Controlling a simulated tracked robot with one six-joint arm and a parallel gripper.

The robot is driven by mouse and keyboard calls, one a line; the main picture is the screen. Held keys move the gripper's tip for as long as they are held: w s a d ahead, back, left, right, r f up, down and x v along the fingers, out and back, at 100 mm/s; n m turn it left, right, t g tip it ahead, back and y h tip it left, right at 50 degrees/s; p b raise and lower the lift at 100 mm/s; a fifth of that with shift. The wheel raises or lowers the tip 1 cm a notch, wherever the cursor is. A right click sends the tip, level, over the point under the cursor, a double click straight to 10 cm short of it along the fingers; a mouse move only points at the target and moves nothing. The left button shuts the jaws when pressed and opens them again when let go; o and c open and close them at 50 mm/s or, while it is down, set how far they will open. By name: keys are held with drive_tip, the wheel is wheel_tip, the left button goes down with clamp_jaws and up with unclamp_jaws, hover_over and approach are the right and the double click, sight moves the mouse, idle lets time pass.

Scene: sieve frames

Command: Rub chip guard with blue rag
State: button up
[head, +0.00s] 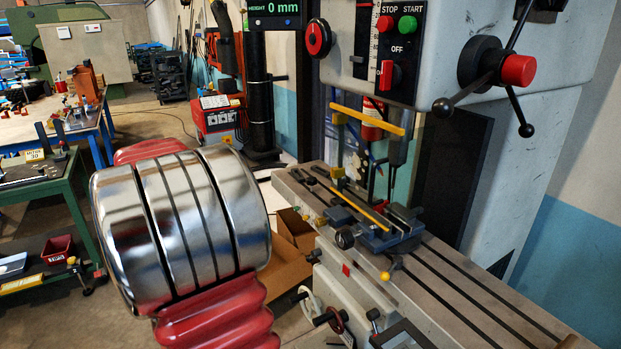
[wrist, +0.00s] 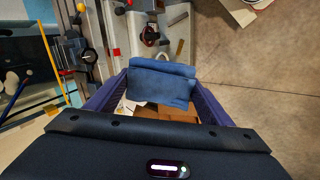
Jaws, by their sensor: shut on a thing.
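The blue rag (wrist: 160,84) is a folded cloth held between the two dark blue fingers of my gripper (wrist: 161,76) in the wrist view. The rag hangs in the air, above a cardboard box and beside the machine. The chip guard (head: 367,115) is a see-through panel with yellow bars along its top and bottom, standing at the drill press above the vise in the head view. Its yellow edge (wrist: 50,62) also shows at the left of the wrist view, apart from the rag. My gripper is hidden behind my arm in the head view.
A blue vise (head: 385,232) sits on the slotted machine table (head: 470,285), with handles and knobs along its front. A cardboard box (head: 286,262) stands on the floor beside the machine. A green bench (head: 60,190) stands at the left. Open floor (wrist: 265,90) lies at the right in the wrist view.

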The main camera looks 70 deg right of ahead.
drive_tip(key=s+d+r+g+h, duration=0.45)
drive_tip(key=s+d, duration=0.35)
drive_tip(key=d, duration=0.3)
drive_tip(key=n+g+h, duration=0.2)
drive_tip(key=h, duration=0.3)
approach(347, 168)
drive_tip(key=shift+v, duration=0.85)
drive_tip(key=shift+d+g, duration=0.2)
drive_tip(key=shift+g, duration=0.05)
drive_tip(key=shift+x, duration=2.85)
drive_tip(key=shift+x, duration=0.95)
drive_tip(key=shift+a+f, duration=0.1)
drive_tip(key=shift+f, duration=0.05)
drive_tip(key=shift+s+a, duration=1.35)
drive_tip(key=shift+s, duration=0.1)
